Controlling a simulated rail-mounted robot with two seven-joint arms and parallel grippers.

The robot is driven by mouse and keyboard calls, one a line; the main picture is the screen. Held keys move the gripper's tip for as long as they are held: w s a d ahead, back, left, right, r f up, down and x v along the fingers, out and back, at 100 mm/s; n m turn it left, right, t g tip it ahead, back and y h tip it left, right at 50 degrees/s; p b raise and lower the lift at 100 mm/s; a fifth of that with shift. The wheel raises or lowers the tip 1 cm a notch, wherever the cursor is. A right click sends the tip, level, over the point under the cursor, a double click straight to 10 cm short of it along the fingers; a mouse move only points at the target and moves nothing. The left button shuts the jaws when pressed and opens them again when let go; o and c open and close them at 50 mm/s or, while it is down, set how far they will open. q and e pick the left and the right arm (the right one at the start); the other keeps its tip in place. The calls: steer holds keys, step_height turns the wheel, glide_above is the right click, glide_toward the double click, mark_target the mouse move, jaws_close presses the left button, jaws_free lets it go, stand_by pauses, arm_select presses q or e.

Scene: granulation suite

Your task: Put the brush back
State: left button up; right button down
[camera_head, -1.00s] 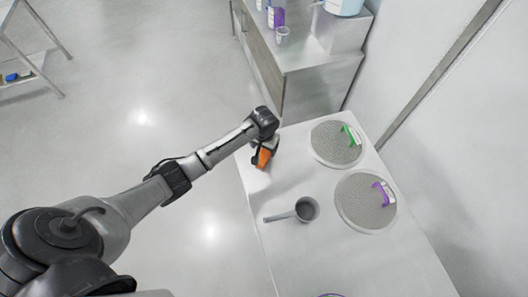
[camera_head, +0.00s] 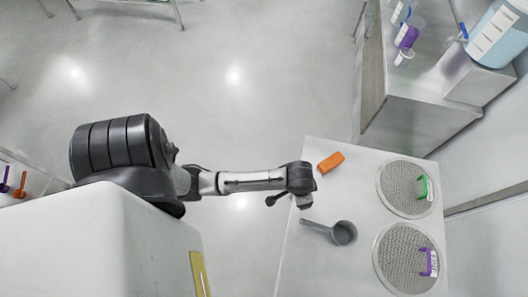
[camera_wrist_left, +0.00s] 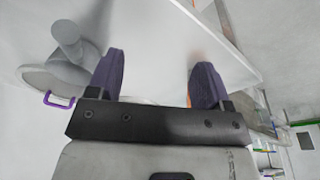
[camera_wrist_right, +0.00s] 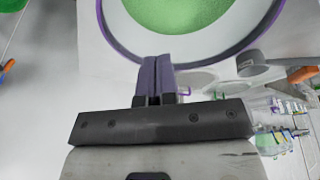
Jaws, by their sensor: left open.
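An orange block-like thing, which looks like the brush (camera_head: 331,162), lies on the white table near its far left edge in the head view. An orange piece (camera_wrist_right: 302,74) shows at the right edge of the right wrist view; I cannot tell if it is the same thing. My left gripper (camera_head: 305,203) is beside the table's left edge, apart from the orange thing. In the left wrist view my left gripper (camera_wrist_left: 160,72) is open with nothing between its fingers. My right gripper (camera_wrist_right: 156,68) has its fingers together, empty, before a green round surface with a purple rim (camera_wrist_right: 258,45).
The white table (camera_head: 325,270) holds a grey scoop (camera_head: 344,233), a sieve with a green handle (camera_head: 400,190) and one with a purple handle (camera_head: 400,265). A cabinet (camera_head: 430,105) stands beyond. A purple tool (camera_head: 5,180) and an orange tool (camera_head: 20,185) show at far left.

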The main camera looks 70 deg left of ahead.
arm_select(q)
steer(key=s+r+m+t, duration=0.1)
steer(key=s+r, duration=0.5)
steer(key=s, duration=0.7)
steer(key=shift+d+r+t, duration=0.2)
steer(key=shift+d+t, duration=0.1)
steer(key=shift+t, duration=0.1)
arm_select(e)
steer(key=shift+d, duration=0.15)
steer(key=shift+w, duration=0.1)
steer(key=c, duration=1.8)
jaws_free()
